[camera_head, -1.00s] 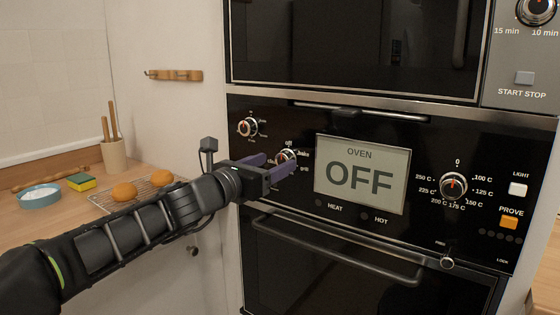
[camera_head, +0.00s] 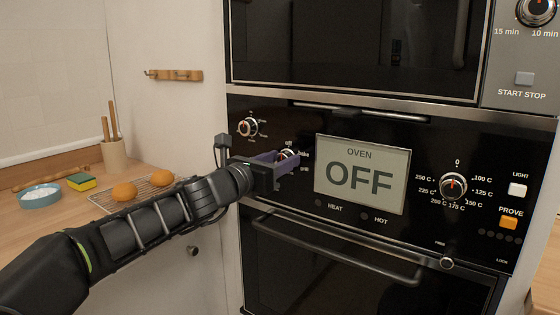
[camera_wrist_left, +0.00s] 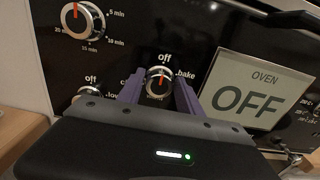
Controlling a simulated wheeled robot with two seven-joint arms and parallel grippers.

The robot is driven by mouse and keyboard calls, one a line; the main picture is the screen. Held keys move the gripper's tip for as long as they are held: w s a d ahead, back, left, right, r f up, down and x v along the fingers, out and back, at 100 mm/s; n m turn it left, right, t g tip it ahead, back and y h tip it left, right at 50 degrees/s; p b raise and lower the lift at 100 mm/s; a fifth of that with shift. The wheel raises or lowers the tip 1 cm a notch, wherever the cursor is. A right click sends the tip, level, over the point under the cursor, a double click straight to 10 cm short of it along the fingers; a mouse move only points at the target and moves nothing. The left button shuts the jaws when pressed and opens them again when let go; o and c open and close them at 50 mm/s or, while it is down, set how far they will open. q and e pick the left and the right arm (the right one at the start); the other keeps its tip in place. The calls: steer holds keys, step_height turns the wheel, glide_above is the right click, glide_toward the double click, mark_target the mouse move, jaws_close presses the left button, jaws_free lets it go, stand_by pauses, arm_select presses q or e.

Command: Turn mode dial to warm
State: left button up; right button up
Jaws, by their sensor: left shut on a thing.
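The mode dial (camera_wrist_left: 158,82) is a silver-rimmed knob with a red mark pointing up at "off", and "bake" is printed to its right. It also shows at the left of the oven display in the head view (camera_head: 288,154), partly covered by my gripper. My left gripper (camera_wrist_left: 160,92) has its two purple fingers on either side of this dial and is shut on it. In the head view the left gripper (camera_head: 281,160) reaches the panel from the left. The word "warm" is not readable. My right gripper is not in view.
The oven display (camera_head: 362,173) reads OFF. A timer dial (camera_head: 248,127) is up and left of the mode dial, and a temperature dial (camera_head: 453,186) is at the right. The oven door handle (camera_head: 338,250) is below. Buns (camera_head: 124,191) sit on a rack on the left counter.

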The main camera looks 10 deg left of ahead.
arm_select(q)
steer(key=c, duration=0.5)
steer(key=shift+c, duration=0.2)
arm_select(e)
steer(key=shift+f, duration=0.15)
arm_select(q)
steer(key=m+b, duration=0.5)
steer(key=m, duration=0.5)
steer(key=f+m+b, duration=0.1)
steer(key=m+b, duration=0.4)
steer(key=m, duration=0.6)
steer(key=m+b, duration=0.5)
steer(key=m, duration=0.5)
steer(key=shift+d+f, duration=0.1)
steer(key=shift+f, duration=0.1)
steer(key=m+b, duration=0.1)
steer(key=m, duration=0.3)
steer(key=shift+r+m+b, duration=0.1)
steer(key=shift+m+b, duration=0.2)
steer(key=shift+b, duration=0.05)
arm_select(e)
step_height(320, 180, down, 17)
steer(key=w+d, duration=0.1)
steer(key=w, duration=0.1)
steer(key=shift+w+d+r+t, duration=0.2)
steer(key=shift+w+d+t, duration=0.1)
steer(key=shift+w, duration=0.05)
